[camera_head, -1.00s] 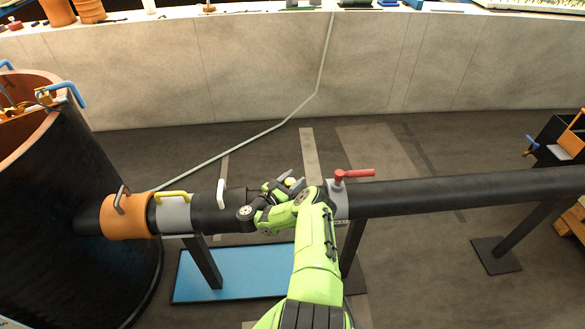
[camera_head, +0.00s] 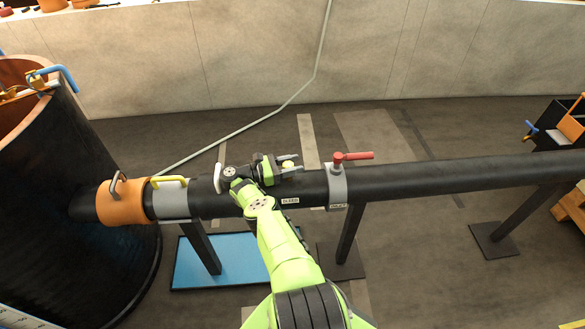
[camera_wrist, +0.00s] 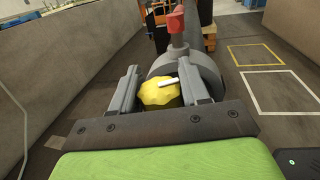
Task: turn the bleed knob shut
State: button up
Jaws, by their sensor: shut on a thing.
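The yellow bleed knob (camera_head: 288,164) is on the black pipe (camera_head: 420,176), above a small label (camera_head: 290,201) that seems to read BLEED. My gripper (camera_head: 287,163) comes in from the left, low over the pipe, with its two fingers on either side of the knob. In the wrist view the lobed yellow knob (camera_wrist: 158,94) sits between the grey fingers (camera_wrist: 160,92), and they are shut on it. A white pointer bar (camera_wrist: 168,81) shows on the knob's face and lies nearly level there. Part of the knob is hidden by the fingers.
A red-handled valve (camera_head: 353,156) on a grey collar stands just right of my gripper. A blue mat (camera_head: 220,270) lies below.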

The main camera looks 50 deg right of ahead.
aim_at(292, 163)
jog(key=shift+w+r, duration=0.1)
dwell(0.3)
jog(key=o, duration=0.9)
jog(key=shift+o, duration=0.2)
notch_tip(292, 163, up, 10)
jog(key=p, duration=0.8)
